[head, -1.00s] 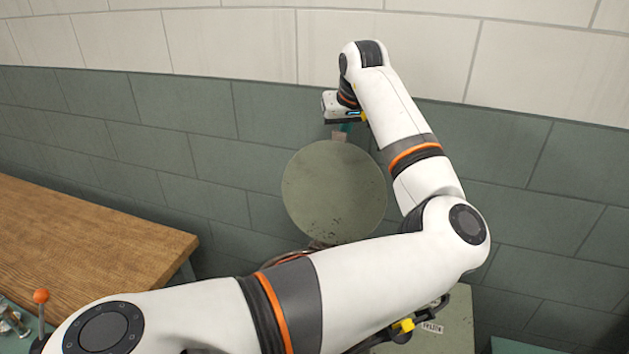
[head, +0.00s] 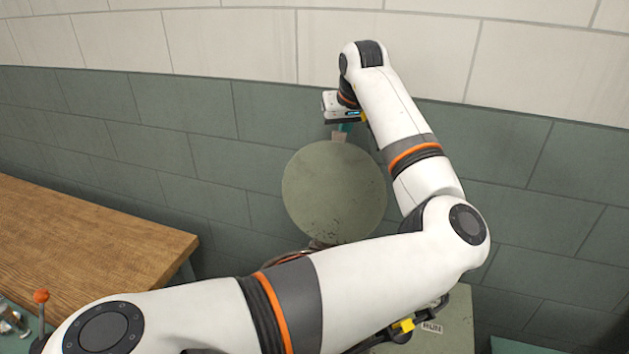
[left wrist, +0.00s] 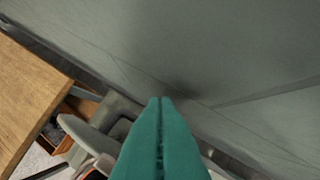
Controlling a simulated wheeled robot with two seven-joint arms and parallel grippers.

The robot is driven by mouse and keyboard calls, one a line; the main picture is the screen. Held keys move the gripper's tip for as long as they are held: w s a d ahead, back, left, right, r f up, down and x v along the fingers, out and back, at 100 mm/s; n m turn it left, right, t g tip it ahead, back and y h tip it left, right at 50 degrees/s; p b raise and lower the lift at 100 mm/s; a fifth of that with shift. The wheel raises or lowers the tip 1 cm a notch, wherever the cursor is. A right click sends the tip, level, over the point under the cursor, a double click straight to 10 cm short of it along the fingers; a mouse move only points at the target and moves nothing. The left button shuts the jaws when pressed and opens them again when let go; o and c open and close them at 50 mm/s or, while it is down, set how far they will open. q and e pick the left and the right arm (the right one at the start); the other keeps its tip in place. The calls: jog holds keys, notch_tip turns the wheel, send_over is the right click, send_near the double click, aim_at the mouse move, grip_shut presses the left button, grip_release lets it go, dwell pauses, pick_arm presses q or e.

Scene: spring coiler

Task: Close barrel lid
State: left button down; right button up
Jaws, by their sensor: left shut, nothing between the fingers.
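The barrel lid (head: 334,192) is a round, grey-green disc with dark specks along its lower edge. It stands raised, its flat face toward me, in front of the tiled wall. The barrel itself is mostly hidden behind my left arm. My left gripper (head: 341,132) is at the top edge of the lid, pointing down with teal fingers shut and empty. I cannot tell whether it touches the lid. In the left wrist view the shut teal fingers (left wrist: 160,135) fill the lower middle, and a grey disc edge (left wrist: 90,140) shows to their left. My right gripper is not in view.
A wooden table (head: 85,240) stands at the left. An orange-knobbed lever (head: 41,297) is at the lower left. A grey-green box-like surface with a label (head: 432,328) lies beyond my arm at the lower right. The tiled wall (head: 540,180) is close behind the lid.

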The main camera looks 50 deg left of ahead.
aim_at(341, 147)
pick_arm(q)
jog(key=shift+f, duration=0.15)
jog(key=shift+f, duration=1.6)
jog(key=shift+s+d+r, duration=0.3)
jog(key=shift+s+d, duration=0.15)
jog(key=shift+s, duration=0.35)
jog(key=shift+s+d, duration=0.15)
jog(key=shift+s, duration=0.15)
jog(key=shift+p, duration=0.3)
